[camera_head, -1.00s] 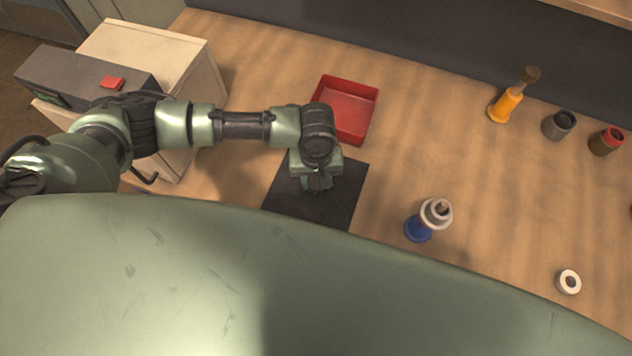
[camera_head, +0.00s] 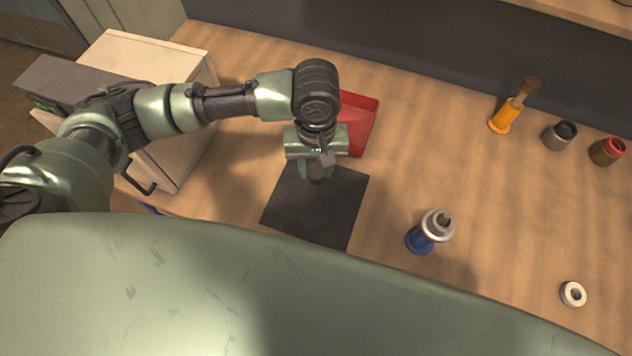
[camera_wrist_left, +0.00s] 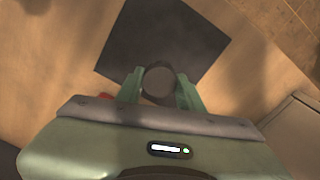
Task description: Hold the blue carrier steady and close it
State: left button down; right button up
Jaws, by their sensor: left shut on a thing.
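The blue carrier (camera_head: 419,240) stands on the wooden table right of the black mat (camera_head: 325,220). A pale grey ring-shaped part with a dark centre sits at its top; I cannot tell whether it is closed. My left gripper (camera_head: 317,176) is over the far part of the mat, apart from the carrier. It is shut on a dark round thing (camera_wrist_left: 159,82), which shows between the two green fingers in the left wrist view. The held thing's lower part is hidden. My right gripper is not in view.
A red tray (camera_head: 366,122) lies behind my left gripper. An orange tool (camera_head: 505,117), a grey cup (camera_head: 560,135) and a red-topped brown cup (camera_head: 607,150) stand at the back right. A white ring (camera_head: 573,294) lies front right. A pale cabinet (camera_head: 190,125) stands left.

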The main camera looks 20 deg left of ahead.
aim_at(316, 170)
pick_arm(q)
notch_tip(316, 170, up, 8)
jog(key=shift+r, duration=0.1)
dwell(0.4)
